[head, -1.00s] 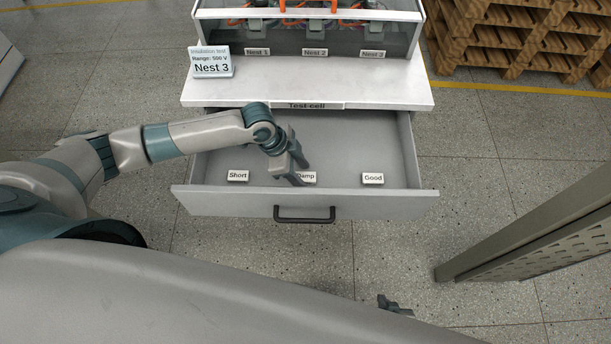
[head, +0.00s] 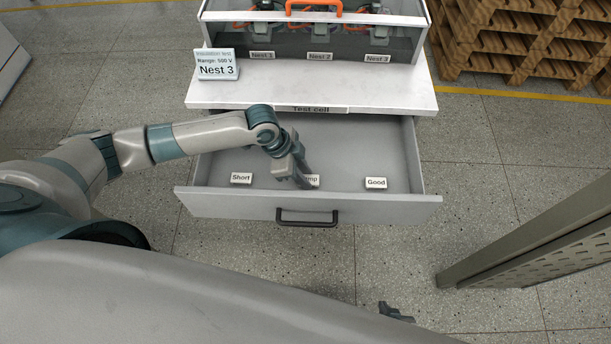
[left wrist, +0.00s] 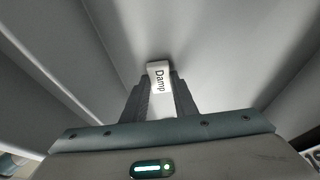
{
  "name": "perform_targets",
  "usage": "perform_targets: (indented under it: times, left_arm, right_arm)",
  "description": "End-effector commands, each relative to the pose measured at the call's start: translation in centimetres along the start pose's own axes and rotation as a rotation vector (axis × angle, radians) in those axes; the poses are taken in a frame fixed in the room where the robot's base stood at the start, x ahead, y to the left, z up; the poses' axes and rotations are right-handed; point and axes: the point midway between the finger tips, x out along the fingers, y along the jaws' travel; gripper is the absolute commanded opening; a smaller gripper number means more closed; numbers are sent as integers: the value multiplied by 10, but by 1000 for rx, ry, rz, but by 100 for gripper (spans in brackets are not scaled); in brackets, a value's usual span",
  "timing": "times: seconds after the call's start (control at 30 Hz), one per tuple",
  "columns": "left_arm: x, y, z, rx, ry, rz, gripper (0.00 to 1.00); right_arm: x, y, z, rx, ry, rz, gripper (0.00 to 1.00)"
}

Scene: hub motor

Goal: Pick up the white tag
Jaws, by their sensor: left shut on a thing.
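Three white tags lie in the open drawer: "Short" (head: 241,178), "Damp" (head: 314,181) and "Good" (head: 376,183). My left gripper (head: 305,183) reaches down into the drawer at the "Damp" tag and hides its left part in the head view. In the left wrist view the "Damp" tag (left wrist: 158,80) sits between the two fingers, and my left gripper (left wrist: 160,98) is shut on it. I cannot tell whether the tag is clear of the drawer floor. My right gripper (head: 396,312) shows only as a small dark part at the bottom of the head view.
The drawer (head: 236,204) is pulled out under the white test-cell top (head: 340,85). A sign reading "Nest 3" (head: 216,64) stands on the top at left. Behind are the nests in a clear-fronted case with an orange handle (head: 314,5). Wooden pallets (head: 520,45) stand at back right.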

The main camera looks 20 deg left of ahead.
Motion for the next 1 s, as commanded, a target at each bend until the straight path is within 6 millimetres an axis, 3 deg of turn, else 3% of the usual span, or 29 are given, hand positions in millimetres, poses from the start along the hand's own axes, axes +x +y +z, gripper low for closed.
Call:
perform_targets:
  times: [0.6,1.0]
  left_arm:
    - [-79,-1,-33,0,2,-1,5]
    - [-89,-1,-37,0,1,-1,5]
  right_arm:
    - [1,1,6,3,-28,1,0]
    - [0,3,4,3,-26,3,0]
